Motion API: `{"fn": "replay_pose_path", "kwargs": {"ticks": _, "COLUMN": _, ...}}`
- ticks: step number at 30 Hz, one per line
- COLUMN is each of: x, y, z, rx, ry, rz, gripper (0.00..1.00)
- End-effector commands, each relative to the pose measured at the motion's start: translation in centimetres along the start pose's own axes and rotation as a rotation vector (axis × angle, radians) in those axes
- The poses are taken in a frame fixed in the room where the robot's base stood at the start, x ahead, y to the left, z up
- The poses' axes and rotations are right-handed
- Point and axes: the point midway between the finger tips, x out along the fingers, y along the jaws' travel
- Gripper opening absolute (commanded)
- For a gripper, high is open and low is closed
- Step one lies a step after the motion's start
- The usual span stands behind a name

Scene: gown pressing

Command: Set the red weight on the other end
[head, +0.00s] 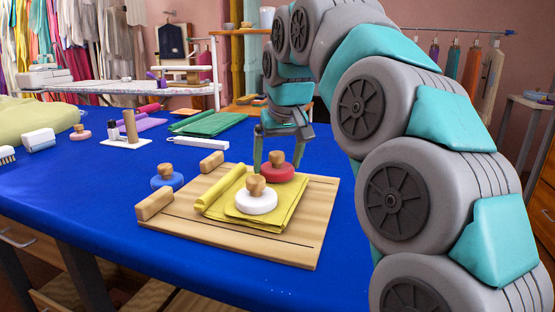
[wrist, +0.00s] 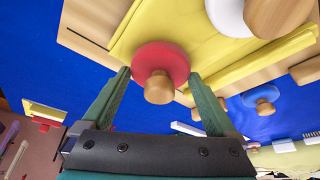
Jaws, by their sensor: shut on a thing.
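The red weight (head: 285,173), a disc with a wooden knob, is at the far end of the folded yellow cloth (head: 285,207). It also shows in the wrist view (wrist: 175,60). My gripper (head: 280,165) points down and is shut on the red weight, with one green finger on each side of it. Whether the weight touches the cloth or hangs just above it I cannot tell. A white weight (head: 258,205) with a wooden knob sits on the cloth nearer the camera. The cloth lies on a wooden board (head: 310,250), with a rolled yellow edge along its left.
A blue weight (head: 160,182) stands left of the board, near two wooden blocks (head: 155,204) on its left edge. Green cloth (head: 215,123), a white bar (head: 205,143) and a spool stand (head: 125,141) are farther back. The blue table (head: 90,180) is bare in front of them.

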Motion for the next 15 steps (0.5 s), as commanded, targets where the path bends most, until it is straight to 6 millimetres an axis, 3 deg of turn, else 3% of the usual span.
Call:
{"fn": "replay_pose_path", "kwargs": {"ticks": 8, "x": 0.41, "y": 0.01, "z": 0.16, "rx": 0.000, "ry": 0.002, "rz": 0.000, "gripper": 0.00}}
{"fn": "replay_pose_path", "kwargs": {"ticks": 9, "x": 0.42, "y": 0.01, "z": 0.16, "rx": 0.000, "ry": 0.003, "rz": 0.000, "gripper": 0.94}}
{"fn": "replay_pose_path", "kwargs": {"ticks": 11, "x": 0.40, "y": 0.01, "z": 0.15, "rx": 0.000, "ry": 0.002, "rz": 0.000, "gripper": 1.00}}
{"fn": "replay_pose_path", "kwargs": {"ticks": 15, "x": 0.43, "y": 0.00, "z": 0.17, "rx": 0.000, "ry": 0.001, "rz": 0.000, "gripper": 1.00}}
